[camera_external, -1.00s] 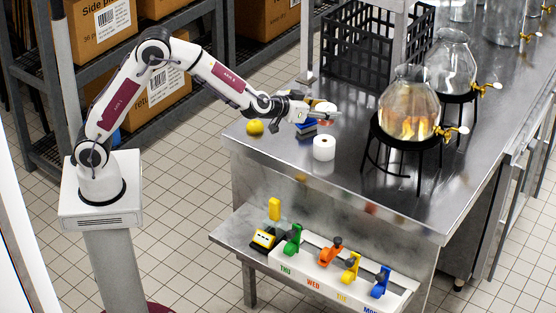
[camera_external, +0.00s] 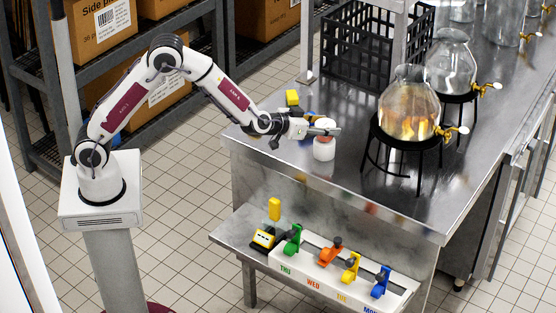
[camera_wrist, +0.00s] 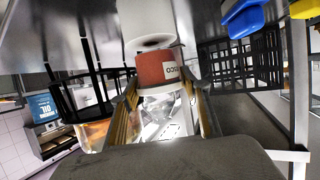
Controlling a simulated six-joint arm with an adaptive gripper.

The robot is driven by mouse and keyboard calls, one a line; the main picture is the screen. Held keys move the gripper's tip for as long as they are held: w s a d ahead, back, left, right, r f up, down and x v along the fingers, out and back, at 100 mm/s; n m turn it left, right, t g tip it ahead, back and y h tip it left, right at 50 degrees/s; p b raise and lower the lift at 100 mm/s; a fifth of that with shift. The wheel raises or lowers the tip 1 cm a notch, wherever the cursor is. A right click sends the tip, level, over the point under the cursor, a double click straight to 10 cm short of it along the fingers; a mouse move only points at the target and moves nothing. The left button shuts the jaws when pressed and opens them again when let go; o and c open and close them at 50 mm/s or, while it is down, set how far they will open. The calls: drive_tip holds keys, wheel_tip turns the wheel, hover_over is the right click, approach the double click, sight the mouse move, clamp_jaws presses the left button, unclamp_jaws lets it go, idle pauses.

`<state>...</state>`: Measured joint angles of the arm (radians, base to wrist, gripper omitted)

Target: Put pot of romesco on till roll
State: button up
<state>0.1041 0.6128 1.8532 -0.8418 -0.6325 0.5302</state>
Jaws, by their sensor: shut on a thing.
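The pot of romesco (camera_wrist: 160,68) is a small red-brown tub with a white rim and a label, partly cut off, in the wrist view. My gripper (camera_external: 326,130) is shut on it, with a finger on each side. The till roll (camera_external: 324,153) is a white upright cylinder on the steel table. The pot and gripper are over it in the outside view, hiding part of its top. In the wrist view, which is upside down, the roll (camera_wrist: 147,22) shows just past the pot, with its hollow core visible. I cannot tell whether they touch.
A yellow block (camera_external: 292,97) lies behind my gripper. Glass dispensers on black stands, one nearby (camera_external: 408,110), are to the right. A black crate (camera_external: 365,50) stands behind. The table front (camera_external: 345,185) is clear.

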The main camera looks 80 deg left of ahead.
drive_tip(key=shift+f, duration=0.45)
drive_tip(key=shift+f, duration=0.15)
drive_tip(key=o, duration=1.1)
drive_tip(key=shift+v, duration=6.1)
